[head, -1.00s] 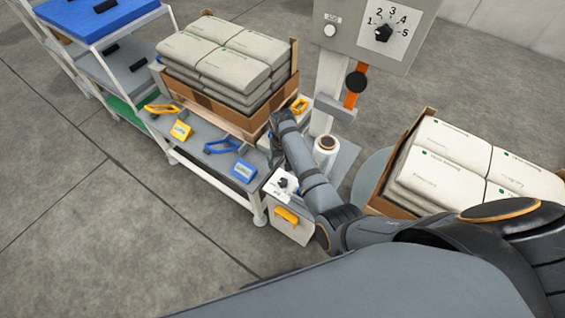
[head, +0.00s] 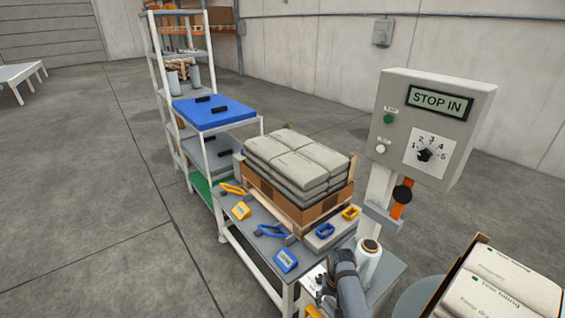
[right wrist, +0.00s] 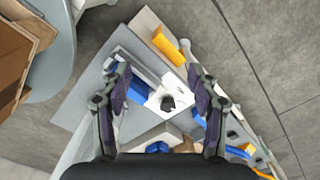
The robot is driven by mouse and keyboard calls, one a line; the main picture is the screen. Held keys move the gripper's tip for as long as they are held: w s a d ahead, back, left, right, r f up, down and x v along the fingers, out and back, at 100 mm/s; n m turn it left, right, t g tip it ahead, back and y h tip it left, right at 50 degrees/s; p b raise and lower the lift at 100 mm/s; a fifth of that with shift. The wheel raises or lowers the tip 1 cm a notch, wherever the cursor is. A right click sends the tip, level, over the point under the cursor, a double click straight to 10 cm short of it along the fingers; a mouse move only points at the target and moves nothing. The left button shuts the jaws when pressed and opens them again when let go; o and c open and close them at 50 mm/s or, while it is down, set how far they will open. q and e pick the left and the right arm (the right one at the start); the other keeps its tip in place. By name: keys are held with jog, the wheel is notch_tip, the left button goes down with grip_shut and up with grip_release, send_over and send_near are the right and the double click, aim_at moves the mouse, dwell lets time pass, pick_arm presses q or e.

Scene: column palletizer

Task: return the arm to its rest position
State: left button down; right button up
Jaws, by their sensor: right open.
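My right arm (head: 347,285) shows at the bottom of the head view, beside the wrapped roll and the small control box. Its gripper's fingers are not clear there. In the right wrist view my right gripper (right wrist: 158,85) has its two fingers wide apart with nothing between them. Below the fingers lies a white panel with a black knob (right wrist: 168,103). My left gripper is in neither view.
A bench (head: 246,250) carries a carton of stacked sacks (head: 295,160) and blue and yellow tools. A control post (head: 435,125) reads "STOP IN". A white roll (head: 369,263) stands close to my arm. More sacks (head: 505,285) are at lower right.

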jog(key=s+d+f+n, duration=0.1)
jog(key=s+d+f, duration=0.2)
jog(key=s+f, duration=0.75)
jog(key=s+d+f, duration=0.3)
jog(key=s+f, duration=0.5)
jog(key=f, duration=0.5)
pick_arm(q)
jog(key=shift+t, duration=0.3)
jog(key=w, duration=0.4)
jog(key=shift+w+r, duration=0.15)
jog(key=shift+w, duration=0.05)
pick_arm(e)
jog(key=s+d+f, duration=0.3)
jog(key=s, duration=0.7)
jog(key=s+d+f+t, duration=0.1)
jog(key=s+d+f, duration=0.2)
jog(key=s, duration=0.8)
jog(key=shift+s+d+f+n+h, duration=0.15)
jog(key=shift+f+n+h, duration=0.15)
jog(key=shift+n+h, duration=0.1)
jog(key=shift+c, duration=0.6)
